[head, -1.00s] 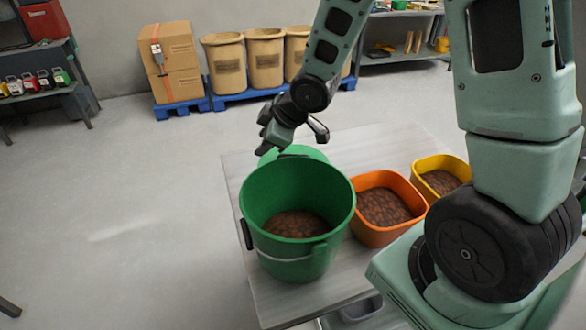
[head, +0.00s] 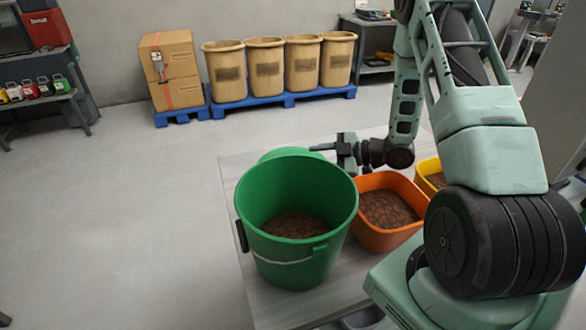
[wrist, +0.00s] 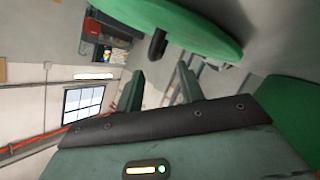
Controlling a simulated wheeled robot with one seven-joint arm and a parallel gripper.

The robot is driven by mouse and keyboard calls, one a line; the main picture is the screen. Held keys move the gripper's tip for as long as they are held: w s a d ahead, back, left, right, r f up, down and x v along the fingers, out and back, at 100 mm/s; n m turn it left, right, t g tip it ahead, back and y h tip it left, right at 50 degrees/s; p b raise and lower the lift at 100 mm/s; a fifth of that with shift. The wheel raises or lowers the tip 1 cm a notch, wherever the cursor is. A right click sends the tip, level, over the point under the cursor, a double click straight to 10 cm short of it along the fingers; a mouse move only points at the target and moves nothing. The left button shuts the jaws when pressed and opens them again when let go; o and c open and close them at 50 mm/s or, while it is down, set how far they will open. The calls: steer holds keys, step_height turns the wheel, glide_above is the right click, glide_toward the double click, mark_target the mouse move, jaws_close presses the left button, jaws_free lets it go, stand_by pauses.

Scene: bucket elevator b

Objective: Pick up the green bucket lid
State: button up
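The green bucket lid (head: 278,155) lies behind the green bucket (head: 295,265) on the table; only its far rim shows in the head view. In the wrist view the lid (wrist: 205,30) fills the top, with a short black handle (wrist: 157,46) sticking out from its face. My gripper (head: 325,149) is level behind the bucket and points left over the lid area. In the wrist view my gripper (wrist: 160,88) is open and empty. The handle appears just past the gap between the fingertips, not held. The bucket's green wall (wrist: 292,115) shows at the right edge.
An orange bin (head: 378,237) and a yellow bin (head: 428,168) with brown contents stand right of the bucket, close to my arm. The pale table (head: 232,180) has little bare room. Tan barrels (head: 265,70) and cartons (head: 170,65) stand far back.

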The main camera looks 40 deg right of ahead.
steer(key=p+x, duration=0.1)
steer(key=x, duration=0.4)
steer(key=shift+w+d, duration=0.15)
steer(key=shift+w, duration=0.05)
jaws_close()
steer(key=shift+r, duration=0.15)
